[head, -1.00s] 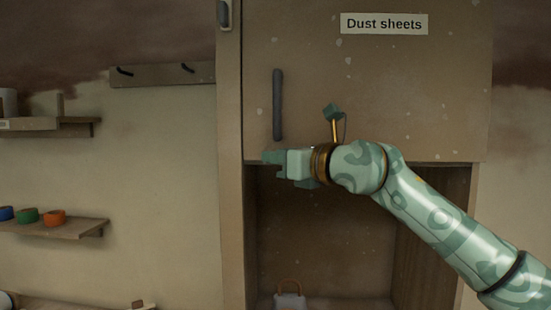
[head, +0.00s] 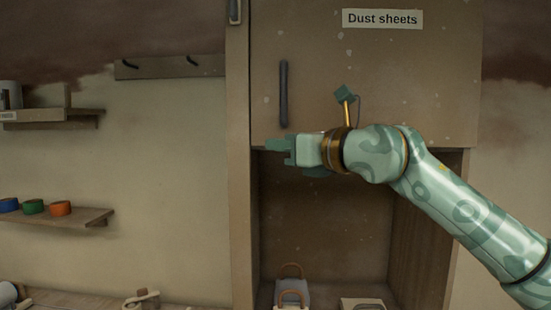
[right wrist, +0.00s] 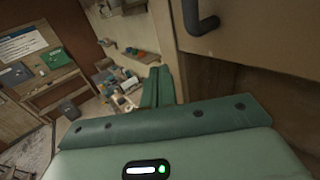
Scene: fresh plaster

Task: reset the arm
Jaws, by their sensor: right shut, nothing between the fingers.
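My right arm comes in from the right in the head view. Its gripper (head: 270,145) is shut and empty, pointing left. It is in front of the lower edge of the cupboard door, just below the dark vertical handle (head: 283,94), and appears not to touch it. In the right wrist view the green fingers (right wrist: 158,88) show together, with the dark handle (right wrist: 199,20) at the top, apart from them. My left gripper is not in view.
The cupboard door (head: 420,85), labelled "Dust sheets" (head: 382,19), is closed above an open compartment holding a grey container (head: 291,292). At left are a shelf with coloured tape rolls (head: 60,208), an upper shelf (head: 50,117) and a hook rail (head: 168,67).

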